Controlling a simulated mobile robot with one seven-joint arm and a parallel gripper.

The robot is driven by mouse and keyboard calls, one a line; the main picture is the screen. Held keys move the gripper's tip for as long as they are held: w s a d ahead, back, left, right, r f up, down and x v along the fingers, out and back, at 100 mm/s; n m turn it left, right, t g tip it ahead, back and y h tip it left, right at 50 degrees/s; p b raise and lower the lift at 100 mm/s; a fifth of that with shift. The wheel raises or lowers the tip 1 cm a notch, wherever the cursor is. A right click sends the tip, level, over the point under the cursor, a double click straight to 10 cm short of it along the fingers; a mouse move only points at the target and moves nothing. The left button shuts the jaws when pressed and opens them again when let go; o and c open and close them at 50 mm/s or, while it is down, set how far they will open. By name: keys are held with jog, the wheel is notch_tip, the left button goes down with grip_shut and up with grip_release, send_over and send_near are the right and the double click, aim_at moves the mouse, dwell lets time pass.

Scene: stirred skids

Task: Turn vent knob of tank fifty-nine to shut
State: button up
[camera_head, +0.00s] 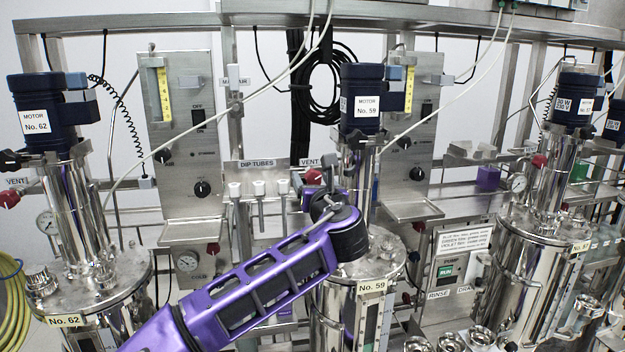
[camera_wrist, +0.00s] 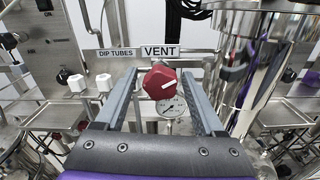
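Tank fifty-nine (camera_head: 330,305) is a shiny steel vessel with a "No. 59" label, under a dark blue motor (camera_head: 361,85) also marked No. 59. Its red vent knob (camera_wrist: 160,80) shows in the wrist view below a VENT label, with a white mark pointing right and slightly up. In the head view the red knob (camera_head: 313,177) is partly hidden behind my gripper (camera_head: 322,197). In the wrist view my gripper (camera_wrist: 160,76) is open, one finger on each side of the knob. Gaps show on both sides; I cannot tell whether the fingertips reach its depth.
A round pressure gauge (camera_wrist: 172,106) sits just below the knob. White dip-tube knobs (camera_wrist: 77,83) stand to the left, and the steel column (camera_wrist: 250,75) rises close on the right. Tank sixty-two (camera_head: 88,300) stands at the left.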

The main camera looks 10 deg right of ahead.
grip_shut()
